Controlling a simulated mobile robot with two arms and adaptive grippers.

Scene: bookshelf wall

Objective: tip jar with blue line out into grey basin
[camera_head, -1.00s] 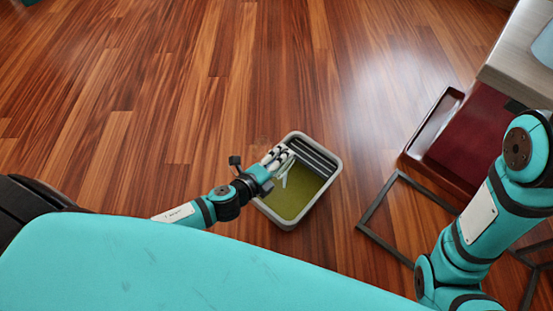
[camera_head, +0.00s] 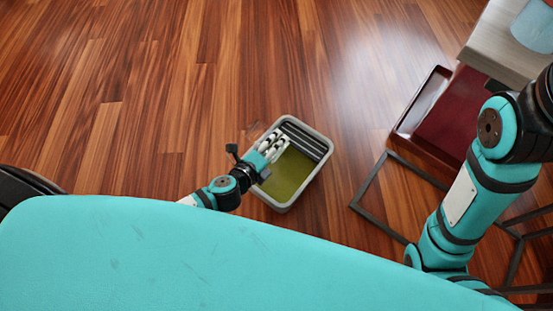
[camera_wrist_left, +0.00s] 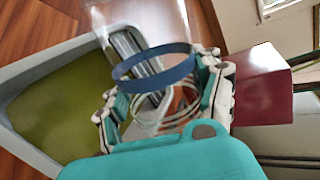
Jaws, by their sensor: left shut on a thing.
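The clear jar with a blue line (camera_wrist_left: 152,68) is in my left gripper, between its white-padded fingers in the left wrist view. The blue band shows as a tilted ring; the clear wall is hard to make out, and I cannot tell what is inside. My left gripper (camera_head: 270,149) is shut on the jar, over the upper left part of the grey basin (camera_head: 318,174). The basin stands on the floor with an olive-green bottom and dark bars at its far end. Its rim also shows in the left wrist view (camera_wrist_left: 60,50). My right gripper is out of view.
A dark red tray (camera_head: 446,118) and a dark metal frame (camera_head: 377,180) stand to the right of the basin. A pale tabletop with a light blue container (camera_head: 535,27) is at the top right. The wooden floor left of and beyond the basin is clear.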

